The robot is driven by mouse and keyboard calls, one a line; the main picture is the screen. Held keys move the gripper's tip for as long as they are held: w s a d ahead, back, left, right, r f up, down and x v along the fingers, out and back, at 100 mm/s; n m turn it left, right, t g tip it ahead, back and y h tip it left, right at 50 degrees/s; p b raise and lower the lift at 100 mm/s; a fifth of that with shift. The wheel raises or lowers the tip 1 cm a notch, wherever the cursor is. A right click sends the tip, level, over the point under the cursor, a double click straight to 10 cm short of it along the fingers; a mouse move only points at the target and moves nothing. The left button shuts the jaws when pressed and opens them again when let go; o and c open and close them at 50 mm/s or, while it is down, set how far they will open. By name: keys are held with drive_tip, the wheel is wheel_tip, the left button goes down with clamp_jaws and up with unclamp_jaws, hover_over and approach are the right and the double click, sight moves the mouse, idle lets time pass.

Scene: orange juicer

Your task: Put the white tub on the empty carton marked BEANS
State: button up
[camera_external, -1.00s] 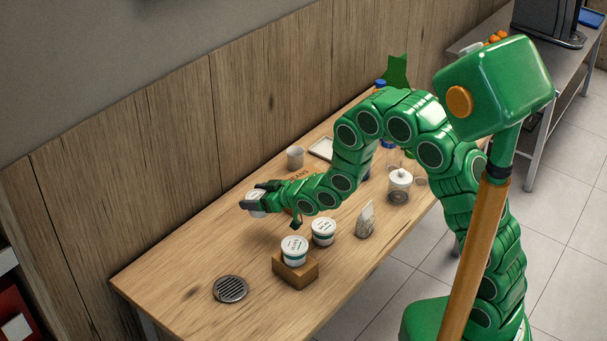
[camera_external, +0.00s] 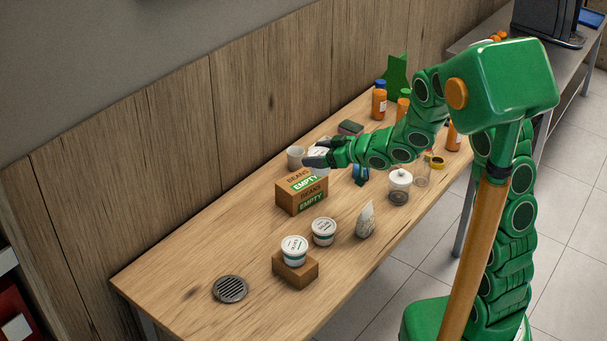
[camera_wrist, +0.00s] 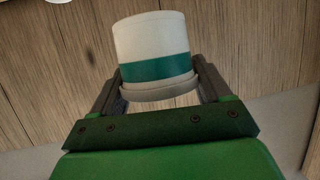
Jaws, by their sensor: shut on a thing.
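My gripper (camera_external: 317,158) is shut on a white tub (camera_wrist: 152,40) with a green band. In the wrist view the tub sits between the two fingers, its lid end toward the palm side of the picture. In the external view the tub is largely hidden by my gripper. The brown carton (camera_external: 289,199) marked BEANS and EMPTY stands on the table, and my gripper is just behind and right of it, at about its top or above. Whether the tub touches the carton cannot be told.
Two similar tubs stand in front: one on the table (camera_external: 323,232), one on a brown block (camera_external: 294,250). A grey cup (camera_external: 295,157) is behind the carton. A pouch (camera_external: 366,220) and a lidded jar (camera_external: 399,187) are to the right. The table's left part is mostly clear.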

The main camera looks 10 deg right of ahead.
drive_tip(key=d, duration=0.1)
drive_tip(key=d+r, duration=0.1)
drive_tip(key=shift+s+d, duration=0.2)
drive_tip(key=shift+d, duration=0.15)
drive_tip(key=w+a+f, duration=0.4)
drive_tip(key=w, duration=0.4)
hover_over(300, 178)
drive_tip(key=f, duration=0.5)
drive_tip(key=shift+s+d, duration=0.1)
drive_tip(key=shift+s, duration=0.25)
drive_tip(key=shift+w+f, duration=0.2)
drive_tip(key=shift+f, duration=1.7)
drive_tip(key=shift+f, duration=0.15)
drive_tip(key=o, duration=1.1)
